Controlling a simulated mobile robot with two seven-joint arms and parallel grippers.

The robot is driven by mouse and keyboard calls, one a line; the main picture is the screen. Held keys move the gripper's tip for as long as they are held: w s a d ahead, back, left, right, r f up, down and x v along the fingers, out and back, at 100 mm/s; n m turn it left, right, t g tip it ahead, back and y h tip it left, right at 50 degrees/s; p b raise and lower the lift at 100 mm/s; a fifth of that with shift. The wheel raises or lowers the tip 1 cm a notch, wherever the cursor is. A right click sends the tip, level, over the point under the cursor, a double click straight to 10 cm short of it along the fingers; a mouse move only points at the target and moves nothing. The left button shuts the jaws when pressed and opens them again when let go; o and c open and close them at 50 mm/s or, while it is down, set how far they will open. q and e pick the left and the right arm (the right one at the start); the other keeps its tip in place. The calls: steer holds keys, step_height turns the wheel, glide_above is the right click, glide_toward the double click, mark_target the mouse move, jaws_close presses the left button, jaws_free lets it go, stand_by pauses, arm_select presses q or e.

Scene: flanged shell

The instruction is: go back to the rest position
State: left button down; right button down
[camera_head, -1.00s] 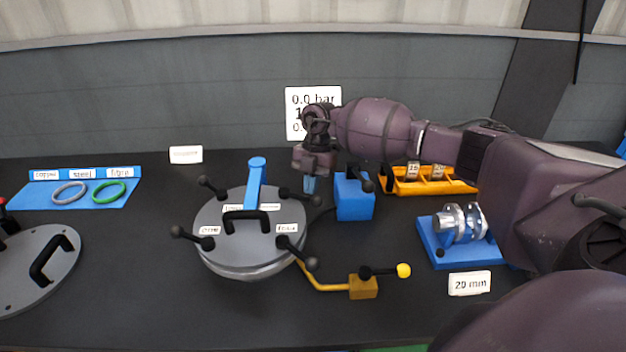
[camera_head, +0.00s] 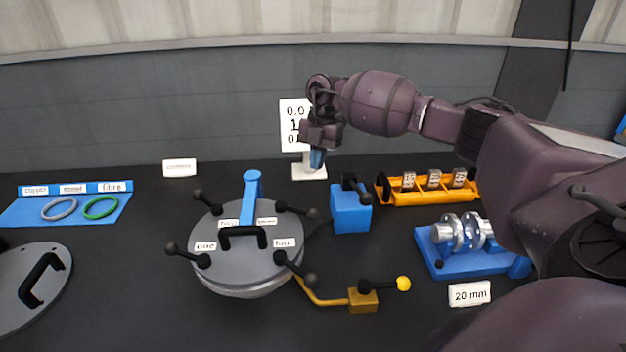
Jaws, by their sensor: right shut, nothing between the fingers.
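My right gripper (camera_head: 317,159) is in the head view, above the back of the table. It is shut with nothing between its blue fingertips and points down. It is in front of the white display sign (camera_head: 291,112) and hides part of its writing. The round grey flanged shell (camera_head: 247,262) with a black handle and several black-knobbed levers stands to the left of and nearer than the gripper, apart from it. My left gripper is not in view.
A blue block (camera_head: 350,210) stands below the gripper. An orange rack (camera_head: 420,195) and a blue stand with metal discs (camera_head: 475,262) are on the right. A blue ring mat (camera_head: 85,213) and a grey lid (camera_head: 55,300) are on the left.

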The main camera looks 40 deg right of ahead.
steer(key=shift+v, duration=1.6)
